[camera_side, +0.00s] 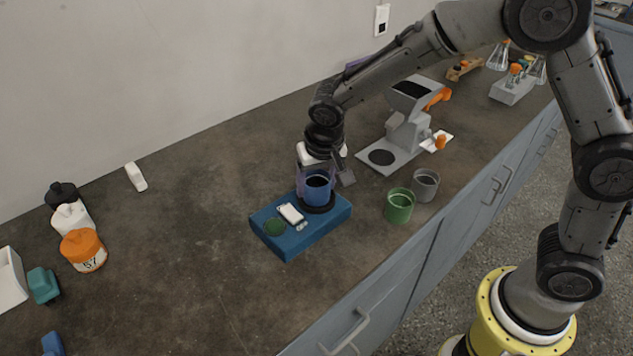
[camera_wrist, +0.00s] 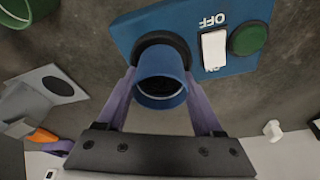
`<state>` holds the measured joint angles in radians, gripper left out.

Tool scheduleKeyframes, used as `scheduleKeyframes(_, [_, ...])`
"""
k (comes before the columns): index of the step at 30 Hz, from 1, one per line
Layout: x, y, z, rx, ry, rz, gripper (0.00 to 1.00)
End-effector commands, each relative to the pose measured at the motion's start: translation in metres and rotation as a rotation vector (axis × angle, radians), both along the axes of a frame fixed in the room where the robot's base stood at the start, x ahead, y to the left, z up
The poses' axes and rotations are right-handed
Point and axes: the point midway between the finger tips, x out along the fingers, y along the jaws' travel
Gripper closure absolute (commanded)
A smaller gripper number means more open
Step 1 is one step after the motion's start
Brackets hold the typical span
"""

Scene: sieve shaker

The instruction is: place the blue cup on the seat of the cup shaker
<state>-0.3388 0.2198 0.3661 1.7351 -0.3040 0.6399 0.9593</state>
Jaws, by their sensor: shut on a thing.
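The blue cup (camera_side: 318,187) is upright between the fingers of my gripper (camera_side: 314,180), which is shut on it. In the wrist view the cup (camera_wrist: 162,84) sits between the two purple fingers of my gripper (camera_wrist: 161,92). The cup shaker (camera_side: 300,236) is a blue box with a white switch and a green button. Its dark round seat (camera_side: 321,208) lies directly under the cup; the seat rim (camera_wrist: 150,40) also shows behind the cup in the wrist view. I cannot tell whether the cup touches the seat.
A green cup (camera_side: 399,206) and a grey cup (camera_side: 426,185) stand right of the shaker. A grey device (camera_side: 404,135) stands behind them. Bottles, including an orange-topped one (camera_side: 83,250), are at the left. The bench between them and the shaker is clear.

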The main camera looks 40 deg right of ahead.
Motion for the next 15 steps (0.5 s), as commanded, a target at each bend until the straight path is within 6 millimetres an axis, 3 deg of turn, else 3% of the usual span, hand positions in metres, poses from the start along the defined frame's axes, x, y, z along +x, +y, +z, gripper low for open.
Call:
scheduleKeyframes(4, [0.0002,0.0000,-0.0031,0.000,-0.001,0.000,1.00])
scheduleKeyframes(5, [0.0001,0.0001,-0.0029,0.000,0.000,0.000,0.27])
scheduleKeyframes(6, [0.0001,0.0001,-0.0028,0.000,-0.001,0.000,0.19])
scheduleKeyframes(9, [0.0000,0.0000,-0.0027,0.000,0.000,0.000,0.02])
scheduleKeyframes(15, [0.0000,0.0000,-0.0026,0.000,0.000,0.000,0.02])
